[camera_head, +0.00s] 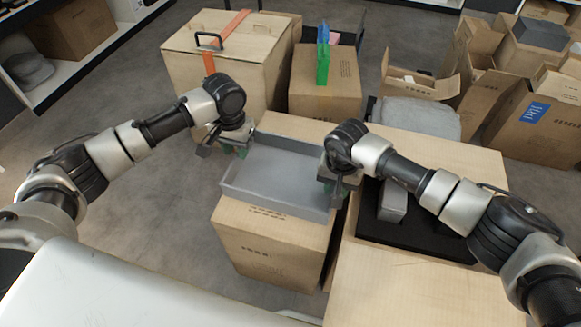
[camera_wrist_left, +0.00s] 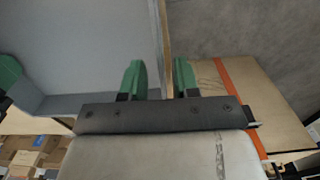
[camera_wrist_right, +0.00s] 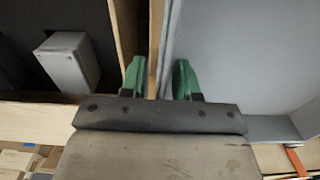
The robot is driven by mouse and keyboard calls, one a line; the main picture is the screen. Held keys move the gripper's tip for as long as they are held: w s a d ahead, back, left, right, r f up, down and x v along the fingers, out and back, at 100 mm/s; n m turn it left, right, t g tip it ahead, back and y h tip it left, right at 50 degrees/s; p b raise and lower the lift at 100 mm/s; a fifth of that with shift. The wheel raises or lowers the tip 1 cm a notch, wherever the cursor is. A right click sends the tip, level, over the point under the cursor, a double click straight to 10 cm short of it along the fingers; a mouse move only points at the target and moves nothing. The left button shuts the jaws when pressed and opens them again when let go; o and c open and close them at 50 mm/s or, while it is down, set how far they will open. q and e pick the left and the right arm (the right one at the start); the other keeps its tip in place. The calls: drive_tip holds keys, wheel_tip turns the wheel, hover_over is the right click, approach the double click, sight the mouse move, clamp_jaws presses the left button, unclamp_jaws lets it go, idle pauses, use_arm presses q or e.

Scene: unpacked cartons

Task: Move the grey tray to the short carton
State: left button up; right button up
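The grey tray (camera_head: 268,192) is a shallow open box, empty, level, on or just above a brown carton (camera_head: 265,250); contact beneath is hidden. My left gripper (camera_head: 238,150) is at the tray's left wall. In the left wrist view its green fingers (camera_wrist_left: 159,80) stand apart on either side of the wall of the tray (camera_wrist_left: 85,50). My right gripper (camera_head: 332,190) is at the opposite wall, partly hidden by its wrist. In the right wrist view its fingers (camera_wrist_right: 159,80) stand apart around the wall of the tray (camera_wrist_right: 235,60). I cannot tell which carton is the short one.
A large carton (camera_head: 400,285) at right carries a black tray (camera_head: 375,222) with a grey box (camera_head: 392,202). A closed carton with an orange strap (camera_head: 225,60) and another carton (camera_head: 325,85) stand behind. Open cartons (camera_head: 470,60) crowd the back right. Floor at left is clear.

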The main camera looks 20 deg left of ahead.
use_arm(q)
wheel_tip(320, 180, up, 7)
drive_tip(key=shift+r, duration=0.15)
use_arm(e)
drive_tip(key=shift+r, duration=0.2)
wheel_tip(320, 180, up, 12)
drive_tip(key=shift+f, duration=0.15)
idle(0.5)
